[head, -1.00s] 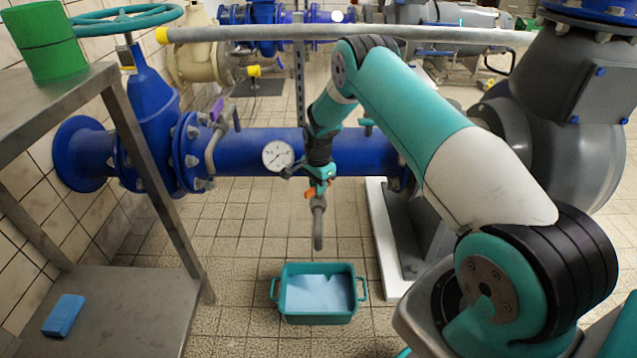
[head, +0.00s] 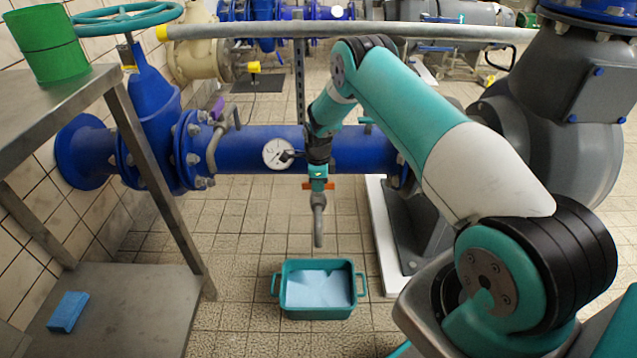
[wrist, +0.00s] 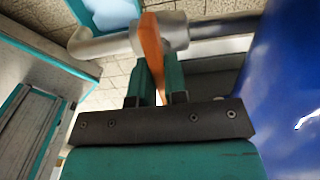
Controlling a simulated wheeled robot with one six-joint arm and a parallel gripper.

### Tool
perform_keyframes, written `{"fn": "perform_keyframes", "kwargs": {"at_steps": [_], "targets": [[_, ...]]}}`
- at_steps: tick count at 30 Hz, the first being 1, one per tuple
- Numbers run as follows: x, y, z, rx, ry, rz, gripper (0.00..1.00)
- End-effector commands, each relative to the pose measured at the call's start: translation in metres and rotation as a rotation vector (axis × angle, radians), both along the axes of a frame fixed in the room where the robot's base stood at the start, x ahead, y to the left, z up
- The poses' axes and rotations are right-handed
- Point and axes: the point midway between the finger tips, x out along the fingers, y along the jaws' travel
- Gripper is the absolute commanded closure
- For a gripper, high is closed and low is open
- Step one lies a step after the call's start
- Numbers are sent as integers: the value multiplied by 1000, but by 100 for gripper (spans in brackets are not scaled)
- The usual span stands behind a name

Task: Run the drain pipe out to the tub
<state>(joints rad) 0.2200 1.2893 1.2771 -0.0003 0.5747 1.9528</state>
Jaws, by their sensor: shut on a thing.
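My gripper (head: 318,184) is shut on an orange lever (wrist: 152,45), which stands between its two fingers in the wrist view. In the head view, orange shows on both sides of the fingers. The grey drain pipe (head: 319,222) sits just below the gripper, and its lower end appears just above the tub's far rim in the picture. In the wrist view the drain pipe (wrist: 105,45) runs left from the lever to a bend. The teal tub (head: 319,312) stands on the floor with a light-blue inside; part of it shows in the wrist view (wrist: 85,12).
A large blue pipe (head: 245,150) with a pressure gauge (head: 277,153) runs behind the gripper. A grey pump (head: 560,130) stands at right. A metal shelf (head: 130,310) at left holds a blue block (head: 68,312). Tiled floor around the tub is clear.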

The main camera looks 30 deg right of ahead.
Motion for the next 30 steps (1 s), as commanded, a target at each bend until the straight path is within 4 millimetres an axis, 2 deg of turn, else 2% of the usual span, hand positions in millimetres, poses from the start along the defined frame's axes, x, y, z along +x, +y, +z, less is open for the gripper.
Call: {"fn": "perform_keyframes", "kwargs": {"at_steps": [16,17,19,30], "targets": [[-1,0,-1,0,5,-29,100],[-1,0,-1,0,5,-29,79],[-1,0,-1,1,4,-29,63],[0,0,6,0,0,-26,62]]}}
